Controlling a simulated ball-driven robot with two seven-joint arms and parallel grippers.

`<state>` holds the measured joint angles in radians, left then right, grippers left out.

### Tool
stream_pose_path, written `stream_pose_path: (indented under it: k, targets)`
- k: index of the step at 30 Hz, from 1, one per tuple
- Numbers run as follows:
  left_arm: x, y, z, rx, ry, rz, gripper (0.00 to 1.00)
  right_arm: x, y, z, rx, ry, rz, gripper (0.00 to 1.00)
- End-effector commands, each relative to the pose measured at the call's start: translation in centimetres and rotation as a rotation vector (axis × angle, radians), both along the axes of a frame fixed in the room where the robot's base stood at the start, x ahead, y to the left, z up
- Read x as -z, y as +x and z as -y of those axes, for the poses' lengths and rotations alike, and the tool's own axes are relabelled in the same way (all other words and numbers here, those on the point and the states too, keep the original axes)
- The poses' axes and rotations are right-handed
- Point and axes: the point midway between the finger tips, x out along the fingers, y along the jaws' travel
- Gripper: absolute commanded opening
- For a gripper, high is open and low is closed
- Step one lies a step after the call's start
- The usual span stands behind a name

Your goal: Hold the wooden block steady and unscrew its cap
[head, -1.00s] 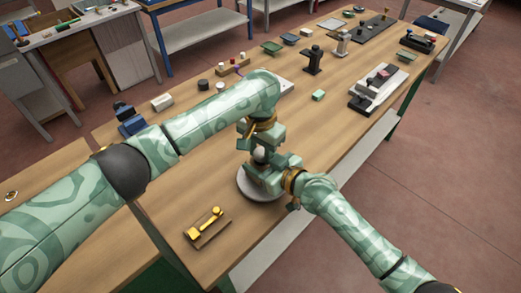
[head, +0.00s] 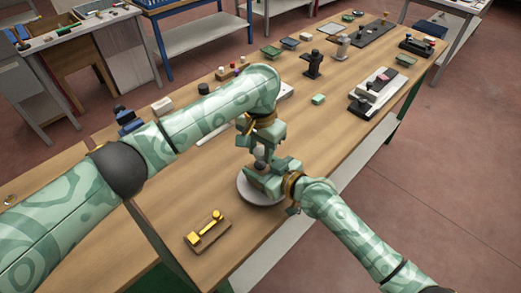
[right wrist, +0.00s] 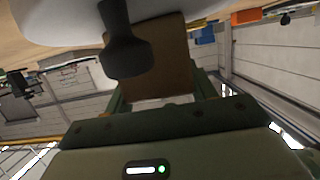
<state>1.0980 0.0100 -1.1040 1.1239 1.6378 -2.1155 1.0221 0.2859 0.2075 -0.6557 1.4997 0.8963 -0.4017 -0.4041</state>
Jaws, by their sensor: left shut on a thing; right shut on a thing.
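A round pale plate (head: 246,188) lies on the workbench in the head view. My right gripper (head: 262,175) is over it, coming in from the right, shut on the wooden block. The brown block shows in the right wrist view (right wrist: 170,65), between the fingers, with a dark knob-ended piece (right wrist: 125,55) in front of it. I cannot tell what that piece is. In the head view the block is mostly hidden by the grippers. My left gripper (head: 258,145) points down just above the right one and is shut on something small. The cap itself is hidden.
A small wooden base with a yellow lever (head: 207,231) sits near the front edge of the bench. A black stand (head: 313,64), a green piece (head: 318,99) and a grey device (head: 376,93) are farther back. The bench right of the plate is clear.

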Motion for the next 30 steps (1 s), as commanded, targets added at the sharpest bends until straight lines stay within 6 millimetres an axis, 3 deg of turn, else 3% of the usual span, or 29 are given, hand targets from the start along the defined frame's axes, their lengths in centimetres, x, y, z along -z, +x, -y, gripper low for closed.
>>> stream_pose_path:
  k: [6,15,22,23,24,26,30]
  targets:
    - [-0.2,0.0,0.0,0.0,-0.001,0.001,0.06,0.1,0.0,0.0,0.0,-0.001,-0.001,0.0]
    - [-3.7,0.1,-0.1,0.0,0.002,0.003,0.06,0.1,0.0,0.0,0.0,-0.001,-0.001,0.0]
    - [-4.0,0.0,0.0,0.0,0.001,-0.001,0.06,0.1,0.0,0.0,0.0,-0.001,-0.001,0.0]
    - [-4.0,0.0,0.0,0.0,0.001,-0.001,0.06,0.1,0.0,0.0,0.0,-0.001,-0.001,0.59]
    - [-4.0,0.0,0.0,0.0,0.001,-0.001,0.06,0.1,0.0,0.0,0.0,-0.001,-0.001,0.7]
    - [-4.0,0.0,0.0,0.0,0.001,-0.001,0.06,0.1,0.0,0.0,0.0,-0.001,-0.001,0.81]
    - [-4.0,0.0,0.0,0.0,0.001,-0.001,0.06,0.0,0.0,0.0,0.0,-0.001,-0.001,0.81]
